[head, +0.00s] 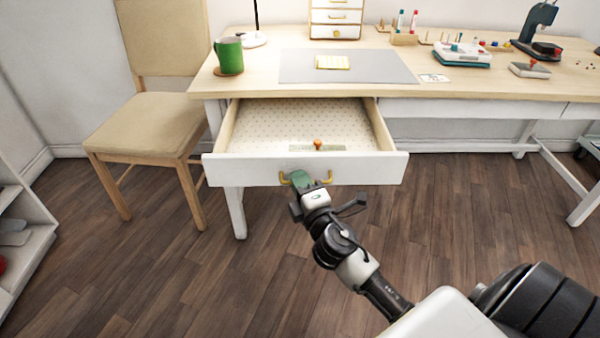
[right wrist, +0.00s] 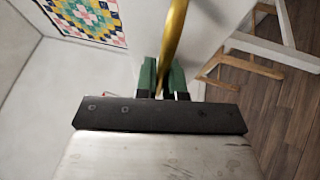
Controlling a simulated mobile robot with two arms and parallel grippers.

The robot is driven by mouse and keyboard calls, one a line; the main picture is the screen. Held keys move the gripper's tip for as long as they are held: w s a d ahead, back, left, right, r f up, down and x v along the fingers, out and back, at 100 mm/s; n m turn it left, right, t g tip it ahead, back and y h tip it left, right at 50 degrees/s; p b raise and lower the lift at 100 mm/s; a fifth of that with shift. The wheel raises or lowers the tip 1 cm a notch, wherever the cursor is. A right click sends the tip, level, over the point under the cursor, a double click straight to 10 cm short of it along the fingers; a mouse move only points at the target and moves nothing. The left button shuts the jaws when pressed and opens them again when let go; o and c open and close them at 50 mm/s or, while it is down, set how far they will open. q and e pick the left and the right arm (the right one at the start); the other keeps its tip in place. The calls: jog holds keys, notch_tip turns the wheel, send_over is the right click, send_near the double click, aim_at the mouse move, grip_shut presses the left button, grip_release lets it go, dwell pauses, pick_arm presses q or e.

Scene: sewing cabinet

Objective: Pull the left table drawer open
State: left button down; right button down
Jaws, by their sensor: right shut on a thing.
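The left table drawer (head: 230,170) is pulled well out from under the tabletop in the head view. Its white front carries a brass bow handle (head: 327,178). My right gripper (head: 302,180) is at the handle and shut on it. In the right wrist view the green fingertips (right wrist: 162,78) close on the brass handle (right wrist: 174,40). Inside the drawer, on a dotted lining, lie a flat metal strip (head: 330,148) and a small orange-topped item (head: 318,144). My left gripper is not in view.
The table (head: 260,68) holds a green mug (head: 229,56), a grey mat (head: 300,66) and sewing things. A wooden chair (head: 145,125) stands left of the drawer. A shelf (head: 35,240) is at the far left. The floor before the drawer is clear except my arm.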

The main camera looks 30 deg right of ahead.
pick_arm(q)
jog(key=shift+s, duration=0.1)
pick_arm(e)
jog(key=shift+s+a, duration=0.2)
jog(key=shift+s, duration=0.1)
jog(key=c, duration=1.5)
grip_release()
jog(key=shift+c, duration=0.2)
